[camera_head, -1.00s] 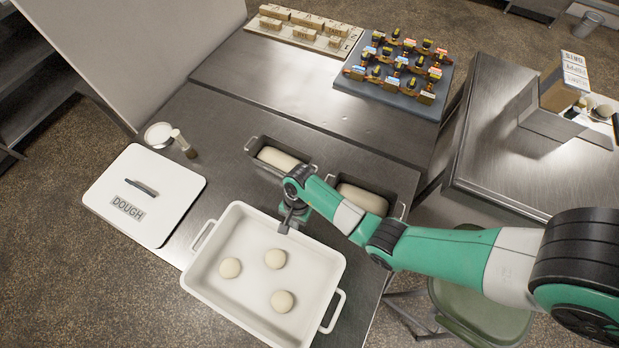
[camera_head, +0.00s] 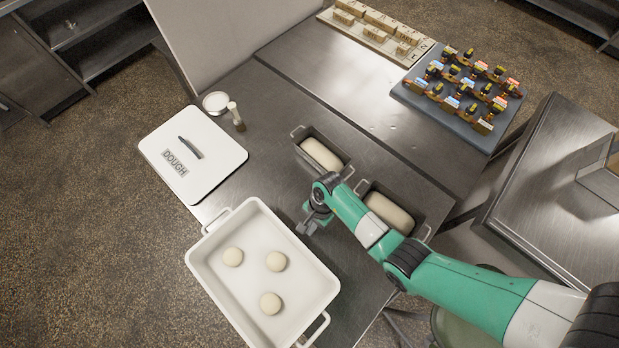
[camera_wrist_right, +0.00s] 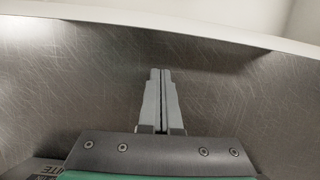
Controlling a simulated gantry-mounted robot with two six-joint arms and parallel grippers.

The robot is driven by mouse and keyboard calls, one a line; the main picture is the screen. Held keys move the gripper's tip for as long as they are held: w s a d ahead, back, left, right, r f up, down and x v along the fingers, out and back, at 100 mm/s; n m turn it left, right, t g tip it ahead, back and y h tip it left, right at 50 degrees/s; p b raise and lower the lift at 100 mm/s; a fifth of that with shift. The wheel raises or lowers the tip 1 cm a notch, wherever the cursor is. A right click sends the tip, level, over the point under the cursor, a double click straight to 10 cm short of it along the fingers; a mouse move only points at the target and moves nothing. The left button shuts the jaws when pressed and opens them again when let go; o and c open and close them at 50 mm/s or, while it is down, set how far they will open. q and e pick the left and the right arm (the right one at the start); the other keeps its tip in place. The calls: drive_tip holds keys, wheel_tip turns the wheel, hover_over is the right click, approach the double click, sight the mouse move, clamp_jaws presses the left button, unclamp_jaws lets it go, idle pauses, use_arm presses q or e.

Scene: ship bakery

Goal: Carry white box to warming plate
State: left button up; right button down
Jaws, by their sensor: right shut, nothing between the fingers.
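The white box (camera_head: 213,291) is an open white tub with a handle at each end, holding three round dough balls. It stands at the front edge of the steel table. In the right wrist view a white rim (camera_wrist_right: 190,28), probably the box's, crosses the top. My right gripper (camera_head: 306,230) is shut and empty, just outside the box's long side towards the loaf tins. Its fingertips (camera_wrist_right: 160,72) touch each other and point towards the rim. I cannot tell for sure which surface is the warming plate; a flat steel section (camera_head: 345,70) lies at the table's far side. My left gripper is not in view.
A white DOUGH lid (camera_head: 215,165) lies left of the box, with a small white bowl (camera_head: 215,102) and a brush (camera_head: 235,115) behind. Two loaf tins (camera_head: 335,177) (camera_head: 425,233) stand beside my right arm. A grey board of small items (camera_head: 410,95) stands at the back right.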

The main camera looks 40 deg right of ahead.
use_arm(q)
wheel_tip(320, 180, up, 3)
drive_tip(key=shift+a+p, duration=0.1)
drive_tip(key=shift+p, duration=0.9)
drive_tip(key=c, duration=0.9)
use_arm(e)
drive_tip(key=v, duration=0.9)
drive_tip(key=shift+a+r, duration=0.15)
drive_tip(key=shift+r, duration=0.1)
